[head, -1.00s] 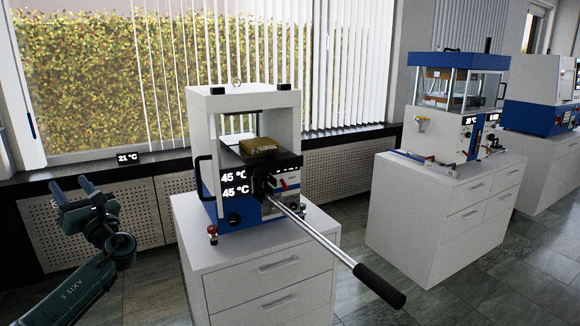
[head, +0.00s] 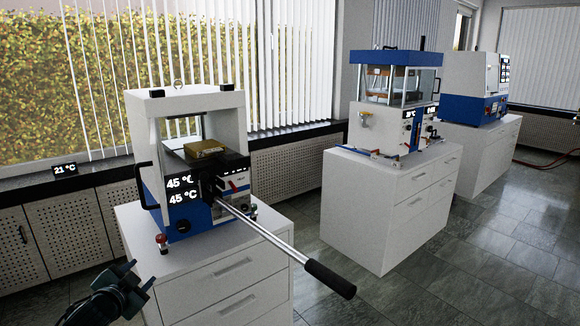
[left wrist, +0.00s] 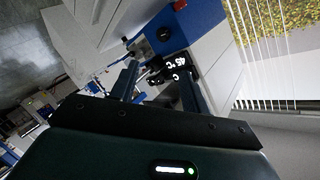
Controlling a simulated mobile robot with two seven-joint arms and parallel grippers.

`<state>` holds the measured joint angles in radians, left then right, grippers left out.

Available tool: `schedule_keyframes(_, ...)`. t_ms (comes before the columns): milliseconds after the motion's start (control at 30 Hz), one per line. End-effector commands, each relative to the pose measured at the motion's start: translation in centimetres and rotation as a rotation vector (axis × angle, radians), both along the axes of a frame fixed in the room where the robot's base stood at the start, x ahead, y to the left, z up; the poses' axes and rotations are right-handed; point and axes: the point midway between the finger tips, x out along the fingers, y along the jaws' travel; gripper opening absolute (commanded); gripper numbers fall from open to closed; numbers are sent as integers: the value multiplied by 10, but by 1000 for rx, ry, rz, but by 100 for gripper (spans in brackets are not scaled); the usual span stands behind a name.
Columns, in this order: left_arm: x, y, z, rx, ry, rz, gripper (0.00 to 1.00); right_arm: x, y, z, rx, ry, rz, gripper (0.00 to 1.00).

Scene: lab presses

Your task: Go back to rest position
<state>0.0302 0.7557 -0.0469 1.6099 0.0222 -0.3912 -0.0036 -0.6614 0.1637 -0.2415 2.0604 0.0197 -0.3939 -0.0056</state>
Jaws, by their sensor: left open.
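My left gripper (head: 138,274) is low at the left of the head view, in front of the near cabinet and only partly in the picture. In the left wrist view its two fingers (left wrist: 157,82) are apart with nothing held between them. Behind them the blue and white near press with its 45 °C display (left wrist: 178,65) shows. My right gripper is not in view.
The press's long lever with black grip (head: 328,277) juts out past the near white cabinet (head: 215,265). A second press (head: 395,115) and a third machine (head: 472,85) stand on cabinets to the right. Tiled floor (head: 480,255) is open at the right.

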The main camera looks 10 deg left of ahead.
Motion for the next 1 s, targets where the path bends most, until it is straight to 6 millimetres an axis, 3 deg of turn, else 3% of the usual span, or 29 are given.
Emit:
schedule_keyframes(33,-13,-27,-28,-42,37,-30,47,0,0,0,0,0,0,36)
schedule_keyframes(100,-33,-63,-61,-102,81,-67,47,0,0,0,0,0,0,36)
schedule_keyframes(300,-110,-173,-134,-308,203,-151,47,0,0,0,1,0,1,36)
schedule_keyframes(433,-170,-244,-158,-469,272,-177,47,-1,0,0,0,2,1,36)
schedule_keyframes(600,-232,-312,-159,-657,329,-167,47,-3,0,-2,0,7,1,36)
schedule_keyframes(733,-257,-337,-153,-741,348,-151,47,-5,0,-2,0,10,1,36)
schedule_keyframes(800,-254,-332,-149,-728,352,-146,47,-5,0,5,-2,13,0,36)
schedule_keyframes(1000,-254,-331,-153,-726,354,-144,47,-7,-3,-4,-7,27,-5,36)
